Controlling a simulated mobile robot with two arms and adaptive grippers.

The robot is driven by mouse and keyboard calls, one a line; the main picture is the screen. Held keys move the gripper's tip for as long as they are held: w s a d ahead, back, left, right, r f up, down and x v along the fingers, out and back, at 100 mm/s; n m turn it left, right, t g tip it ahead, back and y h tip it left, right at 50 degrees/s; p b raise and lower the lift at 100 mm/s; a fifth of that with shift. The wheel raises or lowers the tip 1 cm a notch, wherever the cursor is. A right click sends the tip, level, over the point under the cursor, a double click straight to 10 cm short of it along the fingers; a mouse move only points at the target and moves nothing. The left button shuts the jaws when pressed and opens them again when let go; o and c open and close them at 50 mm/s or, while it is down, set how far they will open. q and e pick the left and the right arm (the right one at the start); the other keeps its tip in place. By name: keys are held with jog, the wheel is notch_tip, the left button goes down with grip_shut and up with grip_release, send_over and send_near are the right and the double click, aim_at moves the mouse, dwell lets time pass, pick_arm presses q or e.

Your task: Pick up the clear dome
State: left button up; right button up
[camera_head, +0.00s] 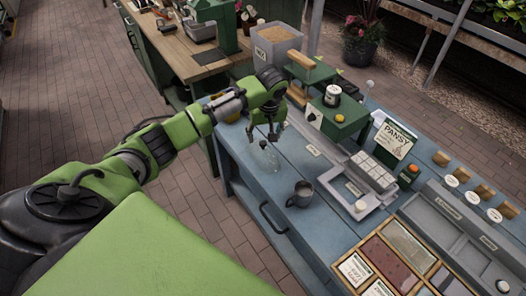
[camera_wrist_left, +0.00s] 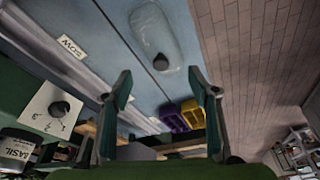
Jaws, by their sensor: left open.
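The clear dome (camera_wrist_left: 153,32) is a see-through bell with a dark knob (camera_wrist_left: 161,62). It stands on the blue bench top in the left wrist view, just ahead of the fingertips and between their lines. In the head view the dome (camera_head: 265,158) shows only faintly, directly below my left gripper (camera_head: 263,136). My left gripper is open and empty, its two fingers apart, pointing down towards the knob; it also shows in the left wrist view (camera_wrist_left: 161,82). Whether a finger touches the knob is hard to tell. My right gripper is not in view.
A grey mug (camera_head: 302,194) stands on the blue bench (camera_head: 262,187) near its front edge. A green machine (camera_head: 338,118) and a grey bin (camera_head: 277,45) stand behind. Yellow and purple items (camera_wrist_left: 192,113) show in the wrist view.

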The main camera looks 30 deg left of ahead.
aim_at(263, 143)
pick_arm(q)
jog(key=p+x, duration=0.1)
jog(key=x, duration=0.2)
jog(key=shift+a+f, duration=0.1)
jog(key=x, duration=0.2)
jog(key=shift+a+f+p, duration=0.15)
jog(key=shift+f+p, duration=0.1)
jog(key=shift+p, duration=0.05)
jog(key=shift+w+a+f, duration=0.1)
jog(key=shift+w+f, duration=0.15)
jog(key=shift+f, duration=0.3)
jog(key=shift+s, duration=0.1)
jog(key=c, duration=1.1)
jog(key=shift+s, duration=0.1)
grip_shut()
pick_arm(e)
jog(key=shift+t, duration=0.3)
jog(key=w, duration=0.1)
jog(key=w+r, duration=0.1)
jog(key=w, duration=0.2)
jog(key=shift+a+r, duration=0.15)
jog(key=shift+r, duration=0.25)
